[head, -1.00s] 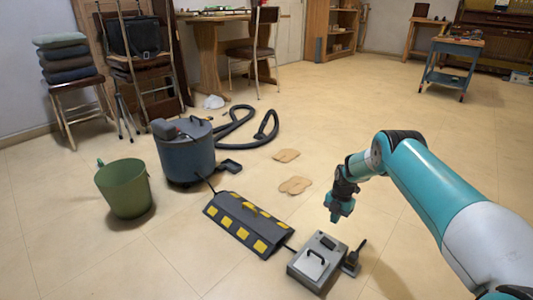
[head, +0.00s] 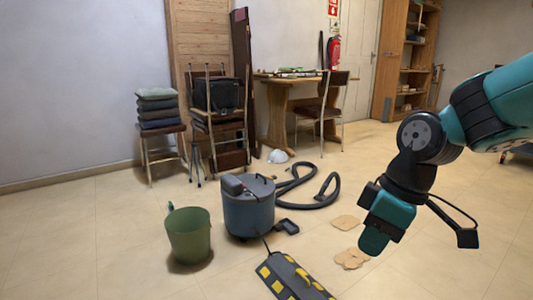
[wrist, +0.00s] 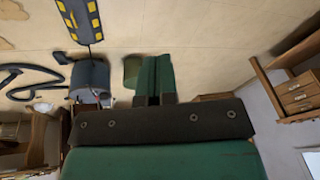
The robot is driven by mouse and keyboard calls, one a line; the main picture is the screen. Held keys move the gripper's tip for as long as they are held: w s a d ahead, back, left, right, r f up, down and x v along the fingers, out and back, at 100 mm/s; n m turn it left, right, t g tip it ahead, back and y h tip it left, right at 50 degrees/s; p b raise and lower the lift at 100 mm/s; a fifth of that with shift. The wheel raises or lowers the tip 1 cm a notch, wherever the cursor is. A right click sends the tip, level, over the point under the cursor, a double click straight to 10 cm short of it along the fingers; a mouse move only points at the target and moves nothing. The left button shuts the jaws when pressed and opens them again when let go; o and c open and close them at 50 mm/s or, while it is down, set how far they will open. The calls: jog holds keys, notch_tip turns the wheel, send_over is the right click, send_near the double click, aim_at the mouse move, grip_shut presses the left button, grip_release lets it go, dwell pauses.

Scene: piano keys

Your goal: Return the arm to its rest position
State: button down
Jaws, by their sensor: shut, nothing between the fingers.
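My gripper (head: 374,238) hangs pointing down at the right of the head view, in front of the floor. Its teal fingers are together with nothing between them. In the wrist view my gripper (wrist: 158,62) shows its two green fingers side by side at the centre. My arm is bent and raised, reaching in from the right edge of the head view. The gripper touches nothing that I can see.
A green bucket (head: 188,236), a blue-grey vacuum cleaner (head: 249,208) with a black hose (head: 318,196), and a black-and-yellow ramp (head: 290,278) stand on the floor. A chair with folded cushions (head: 158,110) is by the wall. Brown patches (head: 346,222) lie near my gripper.

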jog(key=s+a+r+m+p, duration=0.1)
jog(key=s+r+m+p, duration=0.15)
jog(key=s, duration=0.55)
jog(key=s+a+r+m+p, duration=0.1)
jog(key=s+r+m, duration=0.15)
jog(key=s, duration=0.45)
notch_tip(320, 180, up, 37)
jog(key=p, duration=3.6)
jog(key=shift+n+y, duration=0.4)
